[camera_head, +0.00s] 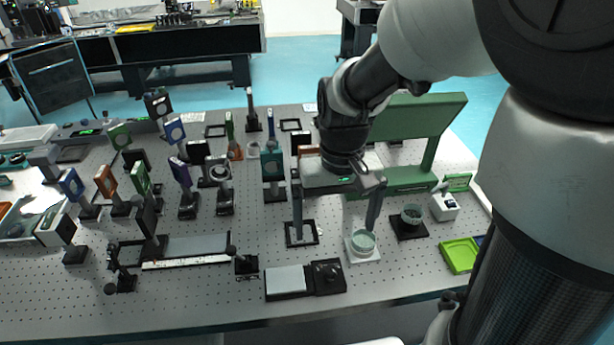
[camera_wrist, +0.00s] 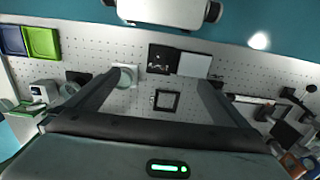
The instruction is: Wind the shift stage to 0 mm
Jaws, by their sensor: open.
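A low stage with a pale plate (camera_head: 286,279) and a black block with a round knob (camera_head: 326,272) at its right end sits near the table's front edge. In the wrist view its plate (camera_wrist: 194,64) and black block (camera_wrist: 162,59) show at top centre. A longer stage with a grey plate and white scale strip (camera_head: 187,262) lies to its left. I cannot tell which is the shift stage, and no scale reading is legible. My gripper (camera_head: 334,235) is open and empty, pointing down above the table, behind the knob block and apart from it.
A square black frame (camera_head: 301,233) lies under my gripper, with a round dish on a white base (camera_head: 363,245) beside it. A black-based cup (camera_head: 410,221) and a green tray (camera_head: 460,255) are at right. Several upright optics crowd the left. A green stand (camera_head: 428,120) rises behind.

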